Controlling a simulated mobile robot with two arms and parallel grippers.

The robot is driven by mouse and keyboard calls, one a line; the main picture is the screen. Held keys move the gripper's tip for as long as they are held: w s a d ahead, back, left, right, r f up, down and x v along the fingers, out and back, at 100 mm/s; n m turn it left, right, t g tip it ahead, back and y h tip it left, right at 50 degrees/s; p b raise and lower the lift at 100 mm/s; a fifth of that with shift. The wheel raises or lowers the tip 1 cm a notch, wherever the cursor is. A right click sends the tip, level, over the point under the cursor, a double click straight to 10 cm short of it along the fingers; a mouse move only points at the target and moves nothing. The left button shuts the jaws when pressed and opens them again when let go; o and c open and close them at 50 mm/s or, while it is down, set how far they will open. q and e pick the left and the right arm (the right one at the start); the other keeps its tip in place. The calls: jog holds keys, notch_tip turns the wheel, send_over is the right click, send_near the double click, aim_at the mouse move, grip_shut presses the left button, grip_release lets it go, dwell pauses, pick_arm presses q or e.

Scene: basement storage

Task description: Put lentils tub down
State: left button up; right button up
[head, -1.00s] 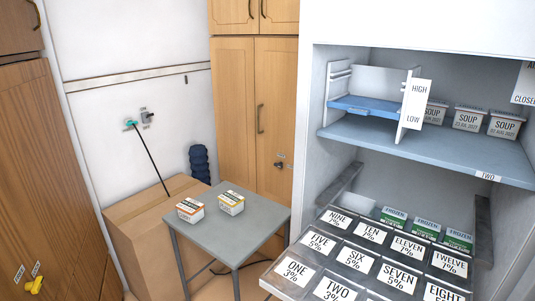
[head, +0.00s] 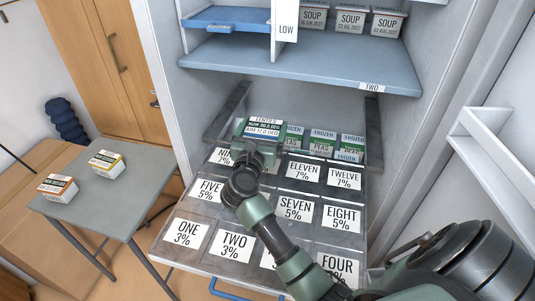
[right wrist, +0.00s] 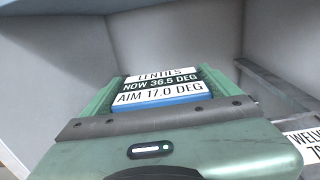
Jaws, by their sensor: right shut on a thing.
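The lentils tub (head: 264,124) has a white, dark and blue label reading "NOW 36.5 DEG, AIM 17.0 DEG". My right gripper (head: 258,143) is shut on it, over the back left of the numbered drawer (head: 270,222), near the cells marked NINE and TEN. The tub also shows between the green fingers in the right wrist view (right wrist: 162,86). I cannot tell whether its base touches anything. The gripper hides part of the tub and the TEN label. My left gripper is not in view.
Frozen peas tubs (head: 322,142) stand at the drawer's back, right of the lentils tub. Above is the blue shelf TWO (head: 300,68) with soup tubs (head: 351,20). A grey table (head: 118,190) at left holds two small tubs (head: 105,160). A white door rack (head: 490,140) is at right.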

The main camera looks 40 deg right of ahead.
jog(key=shift+w+d+f, duration=0.3)
jog(key=shift+w+d, duration=0.15)
jog(key=shift+w, duration=0.35)
jog(key=shift+m, duration=0.3)
notch_tip(320, 180, down, 9)
jog(key=shift+s+a+r, duration=0.1)
jog(key=shift+s+r, duration=0.05)
jog(key=shift+r, duration=0.05)
jog(key=shift+f+b, duration=0.1)
jog(key=shift+b, duration=0.2)
jog(key=o, duration=1.6)
jog(key=shift+f, duration=0.1)
jog(key=shift+o, duration=0.5)
jog(key=shift+r, duration=0.25)
jog(key=v, duration=1.2)
jog(key=shift+a, duration=0.15)
